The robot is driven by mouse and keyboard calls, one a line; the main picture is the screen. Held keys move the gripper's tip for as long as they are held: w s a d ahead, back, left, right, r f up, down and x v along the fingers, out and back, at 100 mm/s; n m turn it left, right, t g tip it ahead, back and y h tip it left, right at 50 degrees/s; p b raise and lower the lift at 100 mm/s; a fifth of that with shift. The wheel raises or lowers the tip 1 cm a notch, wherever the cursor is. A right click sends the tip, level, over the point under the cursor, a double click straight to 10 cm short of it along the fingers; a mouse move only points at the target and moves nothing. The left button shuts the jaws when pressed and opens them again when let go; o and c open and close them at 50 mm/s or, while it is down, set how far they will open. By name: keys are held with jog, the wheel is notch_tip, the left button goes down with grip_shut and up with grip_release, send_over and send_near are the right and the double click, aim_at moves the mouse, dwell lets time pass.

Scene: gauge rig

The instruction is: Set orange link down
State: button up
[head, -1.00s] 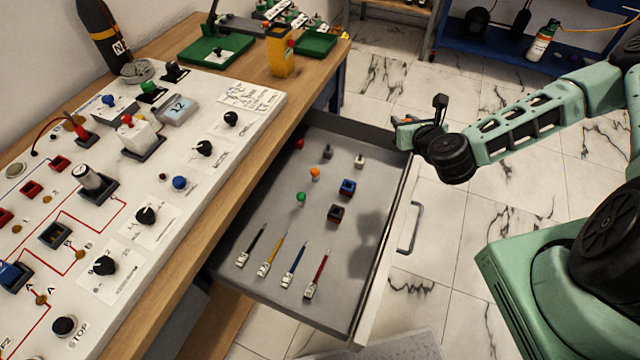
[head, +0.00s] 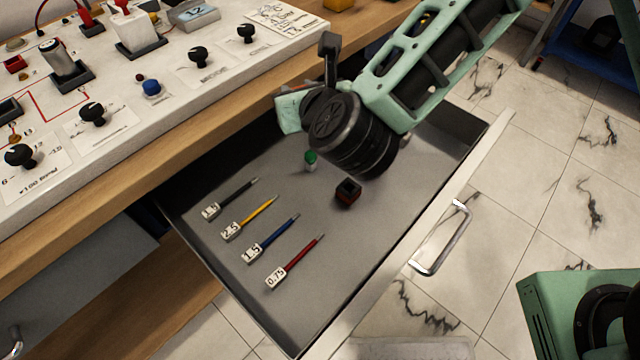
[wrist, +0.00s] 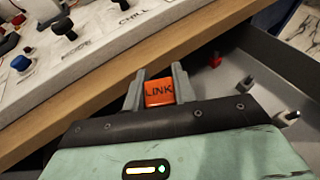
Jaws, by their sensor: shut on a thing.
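The orange link (wrist: 159,92) is a small block with "LINK" in dark letters, in the middle of the wrist view. My gripper (wrist: 157,82) is shut on it, with one grey finger on each side. In the wrist view the link appears against the wooden bench edge and the drawer. In the head view my arm hangs over the back part of the open drawer (head: 345,250). There the link and fingertips are hidden behind my wrist.
The drawer holds several labelled screwdrivers (head: 260,235), a green-topped piece (head: 310,160) and a dark red-and-black block (head: 347,192). A red piece (wrist: 215,61) shows in the wrist view. The white control panel (head: 130,75) lies on the bench.

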jog(key=s+a+b, duration=0.2)
jog(key=s+a, duration=0.2)
jog(key=s, duration=0.1)
jog(key=b, duration=0.1)
send_near(276, 165)
jog(key=shift+n+y, duration=0.3)
jog(key=w, duration=0.1)
jog(key=w+a, duration=0.1)
jog(key=w, duration=0.1)
jog(key=w+a+r, duration=0.1)
jog(key=w, duration=0.1)
jog(key=shift+r, duration=0.1)
jog(key=shift+w, duration=0.1)
jog(key=w, duration=0.1)
jog(key=w+a, duration=0.1)
jog(key=w+f, duration=0.1)
jog(key=shift+w+a+g, duration=0.25)
jog(key=shift+a+g, duration=0.05)
jog(key=shift+a, duration=0.05)
jog(key=shift+f, duration=0.25)
jog(key=shift+f+b, duration=0.15)
jog(key=shift+b, duration=0.15)
jog(key=o, duration=0.9)
jog(key=shift+o, duration=0.2)
